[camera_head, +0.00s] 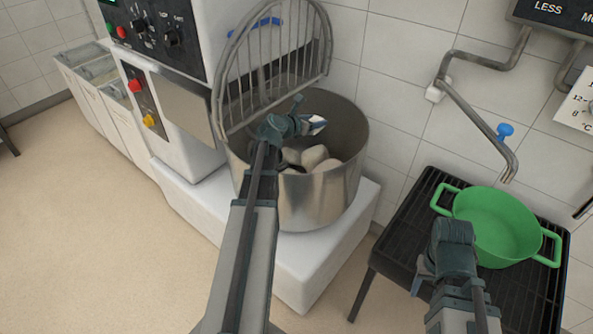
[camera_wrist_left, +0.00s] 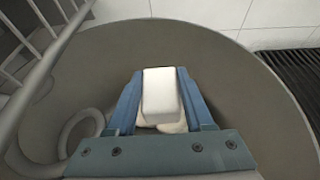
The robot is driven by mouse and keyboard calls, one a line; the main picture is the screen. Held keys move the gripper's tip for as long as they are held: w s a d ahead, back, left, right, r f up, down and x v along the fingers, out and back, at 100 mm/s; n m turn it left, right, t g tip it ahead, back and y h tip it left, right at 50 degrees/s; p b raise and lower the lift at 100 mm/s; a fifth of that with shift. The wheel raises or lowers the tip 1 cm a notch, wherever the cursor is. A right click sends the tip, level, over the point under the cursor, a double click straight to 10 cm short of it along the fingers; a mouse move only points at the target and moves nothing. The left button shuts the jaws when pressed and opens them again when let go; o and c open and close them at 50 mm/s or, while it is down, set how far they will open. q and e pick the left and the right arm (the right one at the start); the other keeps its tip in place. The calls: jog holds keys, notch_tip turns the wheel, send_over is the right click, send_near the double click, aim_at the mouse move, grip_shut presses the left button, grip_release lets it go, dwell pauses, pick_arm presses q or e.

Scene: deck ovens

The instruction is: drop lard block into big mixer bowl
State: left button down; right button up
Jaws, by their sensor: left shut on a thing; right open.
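The big mixer bowl (camera_head: 318,200) is a steel bowl on the white mixer base, with several pale lumps (camera_head: 315,157) inside. My left gripper (camera_head: 316,124) reaches over the bowl's opening. It is shut on the white lard block (camera_head: 317,123). In the left wrist view the lard block (camera_wrist_left: 161,92) sits between the blue fingers, with the bowl's grey inside wall (camera_wrist_left: 240,75) around it and a pale lump partly hidden below. My right gripper (camera_head: 420,287) is open, beside the green pot and away from the bowl; its fingers are only partly visible.
The wire guard (camera_head: 275,60) stands raised at the bowl's back left. A green pot (camera_head: 495,222) sits on a black grated stand (camera_head: 395,243) at right, under a folding tap (camera_head: 475,110). The mixer body (camera_head: 185,100) is left of the bowl.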

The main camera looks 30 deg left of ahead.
pick_arm(q)
jog(key=shift+f, duration=0.5)
jog(key=shift+r, duration=0.1)
jog(key=shift+c, duration=1)
grip_release()
jog(key=d+p+v, duration=0.1)
jog(key=p+v, duration=0.4)
jog(key=v, duration=0.8)
jog(key=shift+s+a, duration=0.4)
jog(key=shift+a, duration=0.1)
jog(key=shift+s+r, duration=0.1)
